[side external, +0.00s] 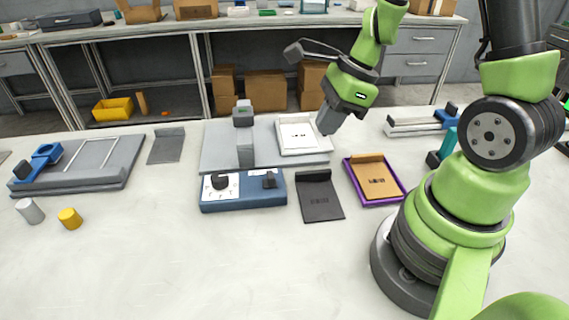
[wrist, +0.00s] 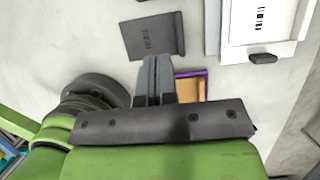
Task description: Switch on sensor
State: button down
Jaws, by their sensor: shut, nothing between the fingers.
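A grey sensor-like post (side external: 244,142) with a boxy head stands on a grey plate (side external: 215,150). In front of the plate is a blue box (side external: 243,202) with a white dial face and black knob (side external: 221,181) at left and a small black switch (side external: 269,180) at right. I cannot tell the switch's position. My gripper (side external: 327,125) is shut and empty, to the right of the post, by the right end of a white tray (side external: 303,149).
A dark grey card-like plate (side external: 320,196) lies right of the blue box; it also shows in the wrist view (wrist: 153,36). A purple-rimmed tray (side external: 375,180) with an orange-brown inside lies farther right. The front table is clear.

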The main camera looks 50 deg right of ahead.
aim_at(269, 174)
jog(key=x, duration=0.9)
jog(key=shift+a+f, duration=0.1)
jog(key=shift+f, duration=0.1)
jog(key=shift+w+a+f, duration=0.25)
jog(key=shift+w+a, duration=1.2)
jog(key=shift+w, duration=0.05)
jog(key=shift+w+a, duration=0.85)
